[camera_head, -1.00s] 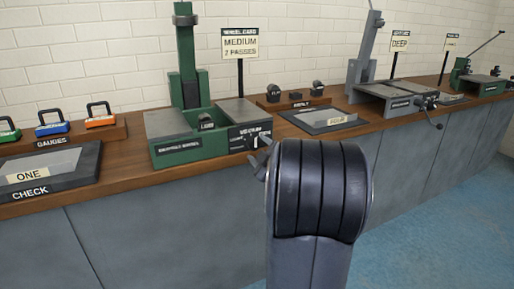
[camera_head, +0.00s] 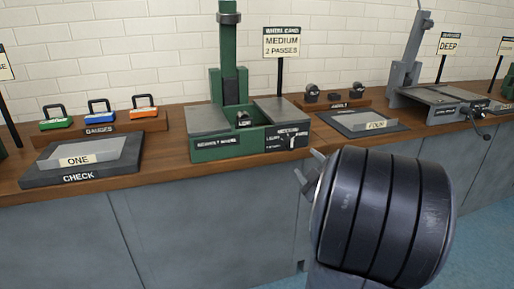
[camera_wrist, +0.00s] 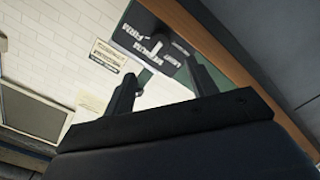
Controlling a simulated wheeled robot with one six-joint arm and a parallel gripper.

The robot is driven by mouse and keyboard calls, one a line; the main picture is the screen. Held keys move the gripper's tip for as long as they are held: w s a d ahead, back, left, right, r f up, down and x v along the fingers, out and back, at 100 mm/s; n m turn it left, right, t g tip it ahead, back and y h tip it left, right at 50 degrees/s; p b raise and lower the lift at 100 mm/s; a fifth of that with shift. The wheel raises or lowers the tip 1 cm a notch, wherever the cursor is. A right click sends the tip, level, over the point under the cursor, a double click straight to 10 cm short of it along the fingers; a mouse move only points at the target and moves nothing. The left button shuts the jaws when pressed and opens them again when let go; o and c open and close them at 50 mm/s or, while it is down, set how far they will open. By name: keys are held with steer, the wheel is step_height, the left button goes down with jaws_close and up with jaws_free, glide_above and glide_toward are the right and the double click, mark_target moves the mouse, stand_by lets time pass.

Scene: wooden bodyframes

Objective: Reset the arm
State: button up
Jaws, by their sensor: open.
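My gripper (camera_head: 312,172) shows in the head view at the left edge of my dark, ribbed wrist, in front of the bench edge. In the wrist view my gripper (camera_wrist: 165,90) has its two fingers apart, with nothing between them. Beyond the fingers is the dark front panel (camera_wrist: 150,35) of the green machine, with white lettering and a lever. In the head view that green machine (camera_head: 228,146) stands on the bench behind and to the left of my gripper. The gripper appears apart from it.
The wooden bench (camera_head: 160,162) runs along a white brick wall. A CHECK tray (camera_head: 110,172) and gauges with green, blue and orange handles (camera_head: 98,115) are at the left. A FOUR tray (camera_head: 365,124) and a grey machine (camera_head: 440,100) are at the right. Blue floor (camera_head: 480,225) is open at the right.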

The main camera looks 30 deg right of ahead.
mark_target(291, 146)
steer(key=b+x, duration=0.1)
steer(key=x, duration=0.9)
steer(key=shift+a+b, duration=0.15)
steer(key=shift+b, duration=0.2)
steer(key=shift+w, duration=0.3)
